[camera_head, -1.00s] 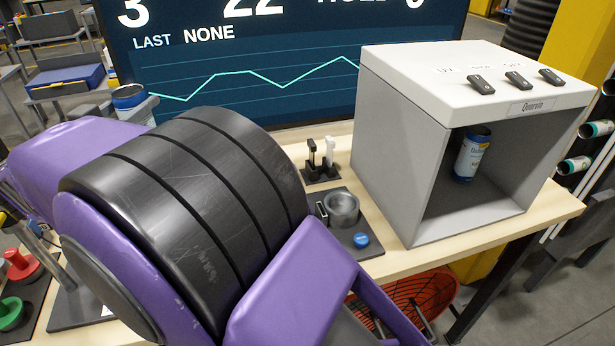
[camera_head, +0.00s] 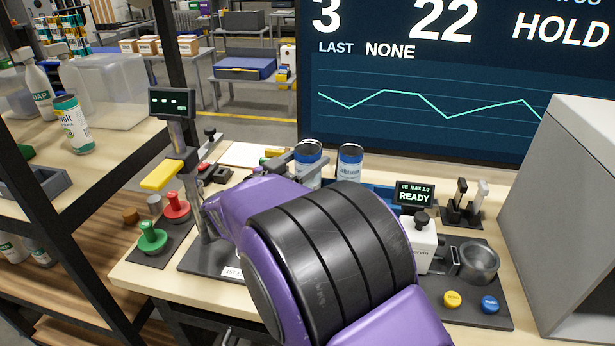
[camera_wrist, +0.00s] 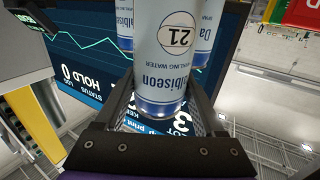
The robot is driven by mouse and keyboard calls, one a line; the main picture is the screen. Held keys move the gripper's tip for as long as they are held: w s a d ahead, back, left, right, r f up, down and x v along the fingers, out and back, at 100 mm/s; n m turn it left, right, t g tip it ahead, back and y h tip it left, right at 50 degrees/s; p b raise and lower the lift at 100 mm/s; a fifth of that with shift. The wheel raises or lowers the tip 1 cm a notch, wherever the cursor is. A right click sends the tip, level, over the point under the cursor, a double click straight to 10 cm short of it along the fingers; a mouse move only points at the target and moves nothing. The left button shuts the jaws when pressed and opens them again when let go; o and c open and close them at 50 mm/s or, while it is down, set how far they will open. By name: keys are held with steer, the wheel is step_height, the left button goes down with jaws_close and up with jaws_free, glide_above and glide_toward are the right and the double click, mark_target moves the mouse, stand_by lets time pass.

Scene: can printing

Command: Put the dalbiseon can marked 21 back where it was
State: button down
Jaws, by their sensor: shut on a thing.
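The dalbiseon can marked 21 (camera_wrist: 168,50) is white with blue bands, and its print appears upside down in the wrist view. My gripper (camera_wrist: 163,102) is shut on it, one dark finger on each side. In the head view my gripper (camera_head: 294,163) is at the back of the bench, around a white-and-blue can (camera_head: 308,165). A similar can (camera_head: 349,163) stands just to its right, by a blue tray (camera_head: 378,195). In the wrist view, parts of two more cans show behind the held one. My arm hides the held can's base in the head view.
A small printer reading READY (camera_head: 415,235), a metal cup (camera_head: 479,260) and yellow and blue buttons are to the right. A grey booth (camera_head: 570,210) stands at the far right. A post with a display (camera_head: 172,103) and red and green knobs are left. The large screen stands behind.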

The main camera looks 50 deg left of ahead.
steer(key=shift+f, duration=2.25)
steer(key=shift+f, duration=0.15)
jaws_free()
